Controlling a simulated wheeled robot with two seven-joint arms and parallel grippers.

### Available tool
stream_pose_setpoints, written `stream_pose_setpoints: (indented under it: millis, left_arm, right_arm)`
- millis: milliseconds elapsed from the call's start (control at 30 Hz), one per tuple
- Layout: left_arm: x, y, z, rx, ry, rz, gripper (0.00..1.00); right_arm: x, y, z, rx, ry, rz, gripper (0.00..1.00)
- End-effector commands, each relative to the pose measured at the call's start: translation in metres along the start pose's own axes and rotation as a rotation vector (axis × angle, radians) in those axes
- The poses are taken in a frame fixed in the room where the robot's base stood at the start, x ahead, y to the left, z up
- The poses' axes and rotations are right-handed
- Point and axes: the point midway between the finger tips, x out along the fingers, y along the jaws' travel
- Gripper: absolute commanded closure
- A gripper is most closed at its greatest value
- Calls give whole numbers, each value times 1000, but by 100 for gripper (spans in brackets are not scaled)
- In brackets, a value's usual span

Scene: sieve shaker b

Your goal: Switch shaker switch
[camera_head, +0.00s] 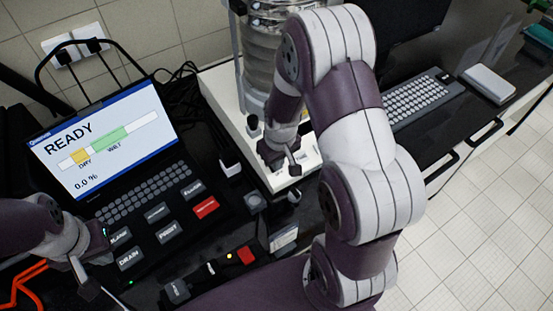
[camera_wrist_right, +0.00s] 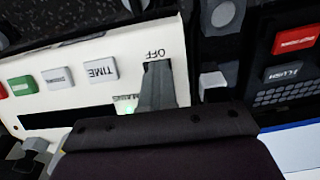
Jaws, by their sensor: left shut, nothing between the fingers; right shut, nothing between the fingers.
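The shaker (camera_head: 222,92) is a white base with a stack of clear round sieves (camera_head: 272,50) on it, at the top middle of the head view. My right gripper (camera_head: 294,168) is shut and empty at the front panel of the base. In the right wrist view its fingers (camera_wrist_right: 156,70) lie over the white control panel (camera_wrist_right: 90,62), their tips just by the OFF label. A green glow (camera_wrist_right: 130,104) shows beside the fingers. The switch itself is not clearly visible; the fingers may cover it. My left gripper (camera_head: 88,288) is shut and empty at the lower left.
A console (camera_head: 125,200) with a READY screen (camera_head: 100,140) and several buttons stands at left. On the panel are a TIME button (camera_wrist_right: 101,70), a green button (camera_wrist_right: 22,85) and others. A keyboard (camera_head: 420,98) lies right of my right arm. Cables run behind the console.

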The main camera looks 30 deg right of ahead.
Motion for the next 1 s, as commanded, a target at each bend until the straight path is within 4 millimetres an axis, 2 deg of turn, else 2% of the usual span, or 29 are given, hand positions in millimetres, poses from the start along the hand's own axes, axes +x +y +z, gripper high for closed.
stream_pose_setpoints:
  millis: [33, 167, 800, 867, 1000]
  left_arm:
    - [2, 0, 0, 0, 0, 0, 100]
    - [2, 0, 0, 0, 0, 0, 100]
    - [-5, 0, -1, 0, 0, 0, 100]
    - [-8, 0, -1, 0, 0, 0, 100]
    - [-26, 0, -3, 0, 0, 0, 100]
  right_arm:
    - [7, -2, 9, 0, -26, -7, 100]
    - [8, -2, 10, 0, -30, -7, 100]
    - [2, -2, -11, 1, -12, -3, 100]
    - [-1, -2, -12, 1, -10, -3, 100]
    - [-21, -2, -16, -1, -10, -3, 100]
